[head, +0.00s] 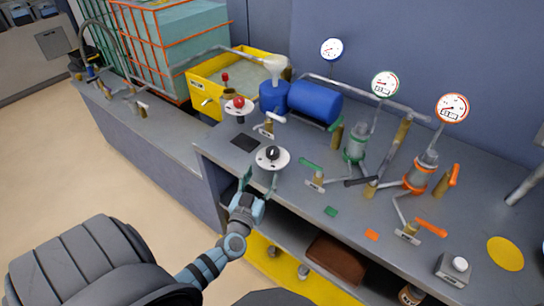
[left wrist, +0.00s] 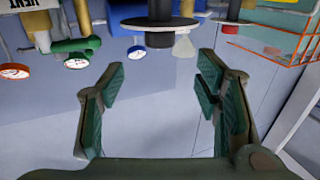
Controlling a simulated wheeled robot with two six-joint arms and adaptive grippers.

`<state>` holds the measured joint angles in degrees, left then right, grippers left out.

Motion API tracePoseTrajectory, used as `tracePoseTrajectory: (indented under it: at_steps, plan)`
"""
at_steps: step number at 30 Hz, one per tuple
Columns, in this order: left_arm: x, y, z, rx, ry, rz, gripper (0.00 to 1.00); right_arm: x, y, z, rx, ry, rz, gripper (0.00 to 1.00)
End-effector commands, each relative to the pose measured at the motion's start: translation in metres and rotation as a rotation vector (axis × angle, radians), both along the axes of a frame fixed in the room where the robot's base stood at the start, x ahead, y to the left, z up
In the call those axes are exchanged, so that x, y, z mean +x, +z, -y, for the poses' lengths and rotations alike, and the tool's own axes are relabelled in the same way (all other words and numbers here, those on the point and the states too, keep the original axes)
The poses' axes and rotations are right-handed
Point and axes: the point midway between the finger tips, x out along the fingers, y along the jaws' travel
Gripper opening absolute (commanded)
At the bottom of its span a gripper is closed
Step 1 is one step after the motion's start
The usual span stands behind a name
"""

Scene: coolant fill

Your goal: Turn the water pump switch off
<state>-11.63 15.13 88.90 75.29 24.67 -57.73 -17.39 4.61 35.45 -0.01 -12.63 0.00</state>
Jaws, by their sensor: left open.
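A black knob (head: 272,153) sits on a round white dial plate (head: 264,162) near the front edge of the grey bench. A red knob (head: 239,103) on a similar white plate stands farther back and left. I cannot read which one is labelled for the water pump. My left gripper (head: 260,180) is open and empty, just in front of the black knob's plate, with its fingers pointing towards it. In the left wrist view, the open fingers (left wrist: 161,85) have nothing between them; a dark disc with a post (left wrist: 158,24) shows beyond, upside down. My right gripper is not in view.
The bench (head: 300,215) carries a blue tank (head: 315,101), valves with green and orange handles, pipes and several gauges (head: 452,108). A yellow basin (head: 215,78) stands behind left. A small grey box with a white button (head: 454,267) is at the front right. The floor left is clear.

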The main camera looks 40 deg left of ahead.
Motion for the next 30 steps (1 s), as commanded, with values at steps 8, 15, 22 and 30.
tracePoseTrajectory:
  at_steps: [8, 15, 22, 30]
  plan:
    - [0.074, -0.004, -0.029, 0.001, -0.001, 0.001, 0.58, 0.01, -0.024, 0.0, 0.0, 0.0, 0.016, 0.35]
    - [0.099, -0.002, -0.038, 0.0, -0.002, -0.002, 0.58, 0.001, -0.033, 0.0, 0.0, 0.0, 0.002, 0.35]
    - [0.1, -0.001, -0.038, 0.0, -0.003, -0.003, 0.58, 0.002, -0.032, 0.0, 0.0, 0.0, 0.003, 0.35]
    - [0.1, -0.002, -0.038, -0.001, -0.003, -0.003, 0.16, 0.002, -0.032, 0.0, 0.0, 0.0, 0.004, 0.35]
